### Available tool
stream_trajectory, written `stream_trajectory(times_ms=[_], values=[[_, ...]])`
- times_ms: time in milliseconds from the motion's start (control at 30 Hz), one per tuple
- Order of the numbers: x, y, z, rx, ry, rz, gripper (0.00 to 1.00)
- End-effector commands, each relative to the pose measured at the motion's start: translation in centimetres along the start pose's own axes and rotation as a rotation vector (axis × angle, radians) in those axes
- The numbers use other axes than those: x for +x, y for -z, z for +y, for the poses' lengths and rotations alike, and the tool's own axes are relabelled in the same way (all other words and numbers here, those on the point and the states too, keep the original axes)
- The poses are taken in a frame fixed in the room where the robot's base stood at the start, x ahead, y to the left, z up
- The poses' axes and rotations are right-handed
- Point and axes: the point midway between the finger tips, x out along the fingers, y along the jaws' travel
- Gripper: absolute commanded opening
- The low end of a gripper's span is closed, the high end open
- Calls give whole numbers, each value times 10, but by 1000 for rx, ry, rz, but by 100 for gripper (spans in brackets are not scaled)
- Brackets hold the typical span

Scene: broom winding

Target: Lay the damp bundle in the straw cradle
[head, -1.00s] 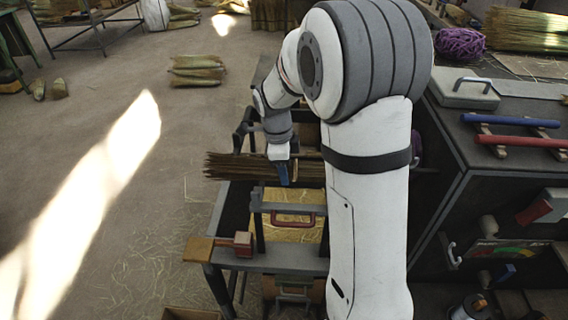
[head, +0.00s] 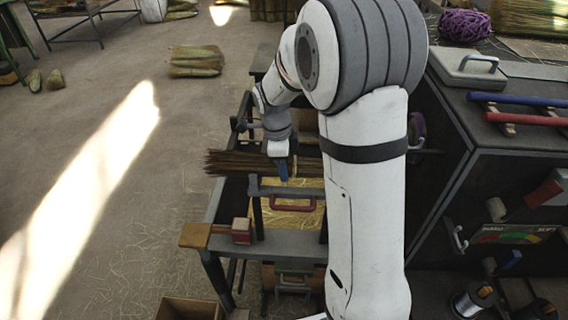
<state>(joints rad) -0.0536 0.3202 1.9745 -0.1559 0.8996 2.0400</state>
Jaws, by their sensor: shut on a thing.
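My gripper (head: 283,169) is shut on a long brown straw bundle (head: 232,163), probably the damp one. The bundle lies about level, its frayed end pointing left; its right part is hidden behind my arm. Just below and nearer to me is a grey frame with a red handle (head: 293,207) and yellow straw (head: 308,219) in it, which I take for the straw cradle. The bundle appears to be above or behind the frame's top bar. I cannot tell whether they touch.
The frame stands on a dark bench (head: 272,243) with a wooden block (head: 195,235) at its front left corner. A dark cabinet (head: 440,170) with blue and red bars on top stands at right. An open box (head: 188,308) is on the floor below. The floor at left is mostly clear.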

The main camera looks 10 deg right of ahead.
Motion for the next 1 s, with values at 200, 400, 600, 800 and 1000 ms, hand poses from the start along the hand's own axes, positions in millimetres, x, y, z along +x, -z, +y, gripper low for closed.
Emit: stream_trajectory(times_ms=[200,400,600,800,1000], values=[[0,0,0,-1,0,0,57],[0,0,0,-1,0,0,73],[0,0,0,-1,0,0,73],[-18,-1,-1,-1,5,-2,73],[-53,-1,0,-1,4,-2,73]])
